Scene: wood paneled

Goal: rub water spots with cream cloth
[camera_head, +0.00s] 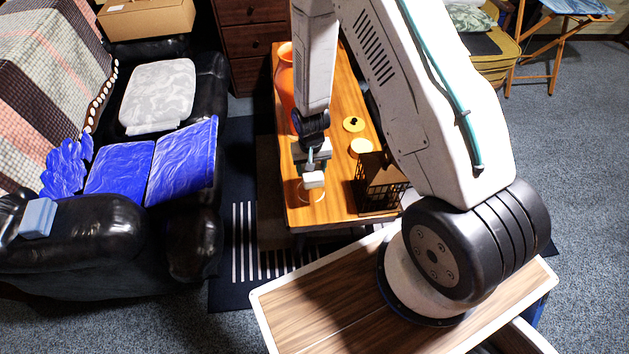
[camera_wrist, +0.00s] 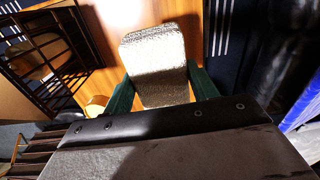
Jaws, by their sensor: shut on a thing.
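My gripper (camera_head: 313,169) is over the near left part of the wooden table (camera_head: 334,204), pointing down. It is shut on the cream cloth (camera_head: 314,180), a small folded pad. In the wrist view the cloth (camera_wrist: 155,55) looks pale and textured, held between the green fingers of my gripper (camera_wrist: 161,88), with a shadow across its lower half. The cloth is at or just above the table top; I cannot tell if it touches. A faint pale ring (camera_head: 312,195) shows on the wood around and below it. Any other water spots are hidden or too faint to tell.
A black wire rack (camera_head: 380,188) stands close to the right of the cloth. An orange vase (camera_head: 286,82) stands at the table's far left. A yellow disc (camera_head: 353,124) and a cream disc (camera_head: 361,146) lie between. A black sofa (camera_head: 105,240) is to the left.

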